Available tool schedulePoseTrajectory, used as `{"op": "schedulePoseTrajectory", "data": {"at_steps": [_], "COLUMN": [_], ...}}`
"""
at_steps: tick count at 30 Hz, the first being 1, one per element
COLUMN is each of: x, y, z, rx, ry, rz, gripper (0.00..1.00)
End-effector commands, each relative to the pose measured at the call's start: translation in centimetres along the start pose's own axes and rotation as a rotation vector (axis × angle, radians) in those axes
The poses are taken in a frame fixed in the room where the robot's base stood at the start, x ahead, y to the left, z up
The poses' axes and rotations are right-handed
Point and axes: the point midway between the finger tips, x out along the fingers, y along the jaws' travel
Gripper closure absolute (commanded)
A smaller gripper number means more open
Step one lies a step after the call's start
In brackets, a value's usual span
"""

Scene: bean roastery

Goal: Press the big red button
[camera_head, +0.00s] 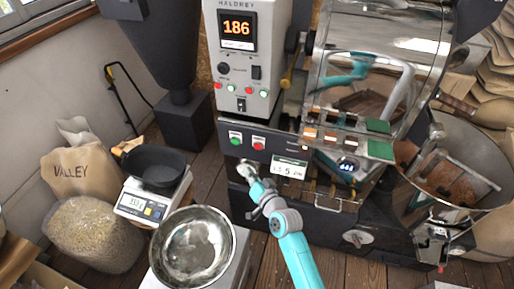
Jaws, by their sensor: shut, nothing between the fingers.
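A red button (259,143) sits on the dark lower front panel of the roaster, beside a green button (235,138) on its left. My gripper (250,179) is shut and empty, in front of the roaster and just below the two buttons in the picture. It appears apart from the red button, though its depth to the panel is hard to judge. Nothing covers the red button. Smaller red and green buttons (231,89) sit higher up on the light control panel, below a display (236,28) reading 186.
A steel bowl (192,247) stands left of my arm. A scale (150,202) with a black pan (156,167) is further left, near a clear bag of beans (92,234). A cooling drum (480,160) and a tray of coloured cards (345,133) are right.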

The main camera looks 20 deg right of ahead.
Motion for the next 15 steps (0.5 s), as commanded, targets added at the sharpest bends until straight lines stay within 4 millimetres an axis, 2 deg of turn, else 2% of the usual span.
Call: {"op": "schedulePoseTrajectory", "data": {"at_steps": [15], "x": [4.3], "y": [3.1], "z": [-3.2], "rx": [0.0], "ry": [0.002], "rz": [0.001], "gripper": [1.0]}}
